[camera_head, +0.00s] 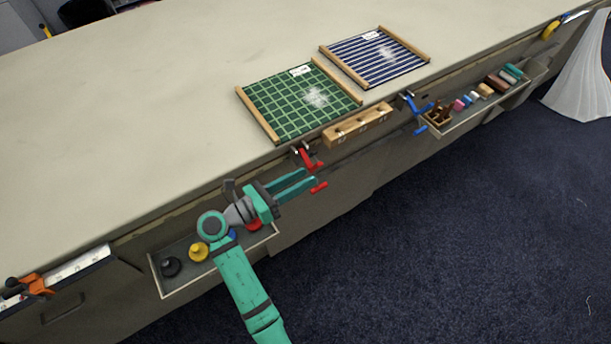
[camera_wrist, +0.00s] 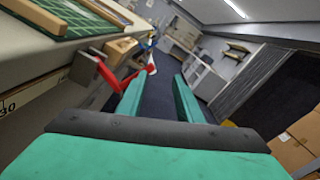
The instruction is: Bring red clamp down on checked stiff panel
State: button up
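The red clamp (camera_head: 307,158) is fixed at the table's front edge, with a red handle hanging below the edge. It also shows in the wrist view (camera_wrist: 112,76), left of my fingers. The checked stiff panel (camera_head: 295,100) is green with a pale grid, wooden side strips, a white label and a pale patch; it lies flat on the table behind the clamp. Its corner shows in the wrist view (camera_wrist: 60,14). My gripper (camera_head: 312,180) is open and empty, in front of the table edge beside the clamp handle. Whether the clamp's jaw touches the panel is too small to tell.
A blue striped panel (camera_head: 375,56) lies to the right. A wooden block (camera_head: 358,125) sits at the edge, with a blue clamp (camera_head: 417,110) beyond it. A tray (camera_head: 160,282) with coloured knobs and another tray (camera_head: 478,118) hang on the front. The table's left part is clear.

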jog(key=shift+v, duration=0.9)
jog(key=shift+a, duration=0.1)
jog(key=v, duration=1)
jog(key=shift+a, duration=0.25)
jog(key=shift+s, duration=0.25)
